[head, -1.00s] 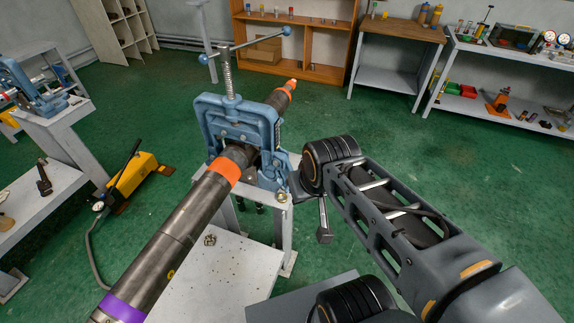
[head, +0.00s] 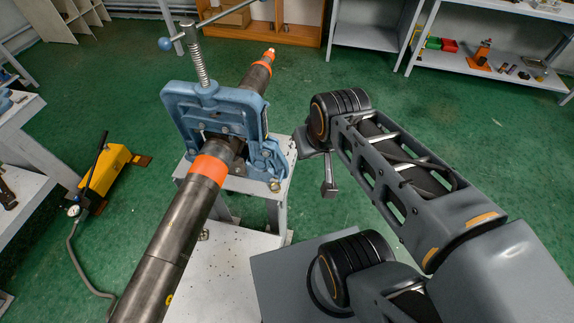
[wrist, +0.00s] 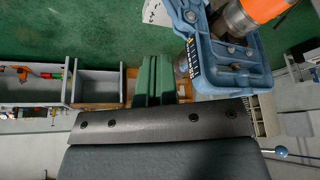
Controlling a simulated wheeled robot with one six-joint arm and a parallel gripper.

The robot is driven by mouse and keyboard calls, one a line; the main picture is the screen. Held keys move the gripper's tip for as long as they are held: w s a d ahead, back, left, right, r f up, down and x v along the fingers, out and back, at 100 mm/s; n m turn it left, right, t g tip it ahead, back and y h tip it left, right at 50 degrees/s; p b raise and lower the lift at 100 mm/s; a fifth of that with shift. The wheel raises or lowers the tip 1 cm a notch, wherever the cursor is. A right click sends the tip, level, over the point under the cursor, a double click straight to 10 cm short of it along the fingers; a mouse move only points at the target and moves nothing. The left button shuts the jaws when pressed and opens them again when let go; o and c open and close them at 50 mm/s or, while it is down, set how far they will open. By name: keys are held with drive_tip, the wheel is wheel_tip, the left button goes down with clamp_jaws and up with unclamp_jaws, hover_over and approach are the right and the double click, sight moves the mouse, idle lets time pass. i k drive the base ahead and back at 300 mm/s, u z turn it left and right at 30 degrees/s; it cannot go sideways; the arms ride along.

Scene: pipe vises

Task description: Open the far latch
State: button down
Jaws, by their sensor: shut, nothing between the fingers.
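The blue pipe vise (head: 195,104) stands upright on a grey stand, closed around a dark pipe (head: 170,240) with orange bands. A blue latch (head: 265,160) sits on the vise's right side and looks closed against the frame; its exact state is hard to tell. In the wrist view, part of the blue vise (wrist: 228,65) fills the upper right, beside the orange band. My gripper's green fingers (wrist: 156,65) are together and empty, left of the vise and apart from it. In the head view my wrist hides most of the fingers, right of the vise.
A yellow pump (head: 108,172) with a hose lies on the green floor at left. The vise's screw handle (head: 205,28) reaches out above it. A wooden shelf and grey benches stand at the back. Open floor lies right of the vise, behind my arm.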

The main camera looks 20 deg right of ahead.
sight(281, 164)
drive_tip(key=k, duration=0.95)
drive_tip(key=u, duration=0.65)
drive_tip(key=i, duration=1.15)
drive_tip(key=z, duration=0.65)
